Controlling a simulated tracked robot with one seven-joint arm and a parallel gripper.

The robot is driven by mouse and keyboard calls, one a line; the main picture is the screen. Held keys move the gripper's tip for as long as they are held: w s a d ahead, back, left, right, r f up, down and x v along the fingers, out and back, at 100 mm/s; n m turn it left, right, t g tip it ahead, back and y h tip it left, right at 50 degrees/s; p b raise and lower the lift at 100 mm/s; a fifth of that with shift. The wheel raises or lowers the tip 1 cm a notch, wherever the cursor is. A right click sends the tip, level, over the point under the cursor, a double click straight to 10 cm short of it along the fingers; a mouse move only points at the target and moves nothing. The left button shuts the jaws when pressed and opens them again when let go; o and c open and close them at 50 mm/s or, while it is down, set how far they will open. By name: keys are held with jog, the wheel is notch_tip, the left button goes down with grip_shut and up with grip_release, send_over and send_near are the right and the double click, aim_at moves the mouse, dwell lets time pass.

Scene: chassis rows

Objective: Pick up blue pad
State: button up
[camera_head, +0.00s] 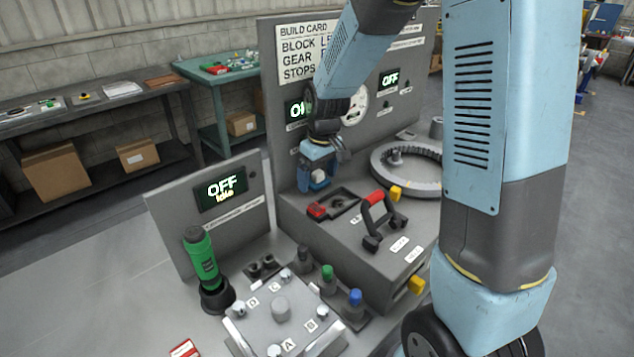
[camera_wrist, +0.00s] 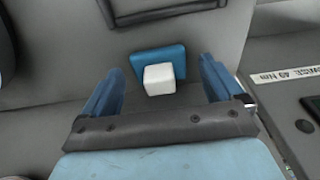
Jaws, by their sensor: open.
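The blue pad (camera_wrist: 172,58) is a flat blue square with a white block (camera_wrist: 158,79) on its near face. In the wrist view it lies between the two blue fingers of my gripper (camera_wrist: 162,68), with visible gaps on both sides. In the head view my gripper (camera_head: 320,168) points down at the left of the grey console, and the white block (camera_head: 318,176) shows between the fingers. The pad is mostly hidden by the fingers there. My gripper is open, and I cannot tell how far the pad lies beyond the fingertips.
A green-handled tool (camera_head: 203,257) and a lettered fixture (camera_head: 281,308) stand in front. An upright panel (camera_head: 370,85) rises behind.

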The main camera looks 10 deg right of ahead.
jog(key=shift+c, duration=0.2)
jog(key=c, duration=1.1)
